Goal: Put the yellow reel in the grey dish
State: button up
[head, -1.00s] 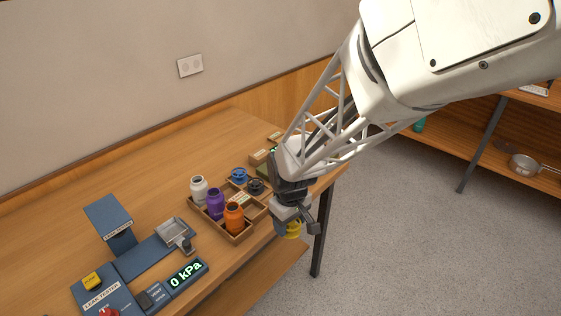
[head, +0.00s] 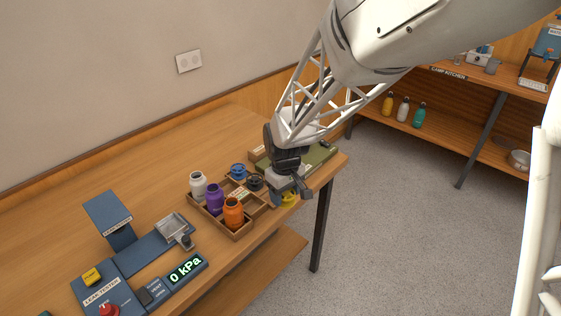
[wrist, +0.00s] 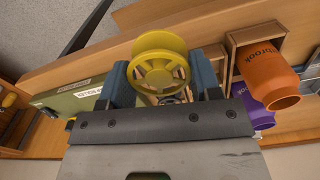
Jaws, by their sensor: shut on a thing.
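My gripper (head: 288,193) is shut on the yellow reel (head: 289,198) and holds it by the table's front right edge, just right of the wooden tray. In the wrist view, the yellow reel (wrist: 160,63) sits between the two blue-grey fingers of my gripper (wrist: 165,80), its round spoked face toward the camera. A grey square metal dish (head: 171,225) lies on the blue leak tester, well left of my gripper. Its inside looks empty. The dish is not seen in the wrist view.
The wooden tray (head: 238,234) holds white, purple and orange (head: 233,212) bottles, plus blue (head: 238,171) and black reels. It stands between my gripper and the dish. A green box (head: 312,158) lies behind my gripper. The leak tester's upright blue panel (head: 110,215) rises left of the dish.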

jog(key=w+r, duration=0.1)
jog(key=w, duration=0.6)
jog(key=w+r, duration=0.1)
jog(key=w, duration=0.6)
jog(key=w+r, duration=0.1)
jog(key=w, duration=0.6)
jog(key=shift+d, duration=0.4)
jog(key=shift+f, duration=0.1)
jog(key=shift+f, duration=2.1)
jog(key=shift+f, duration=1.05)
dwell(0.4)
jog(key=o, duration=1.2)
jog(key=shift+r, duration=0.1)
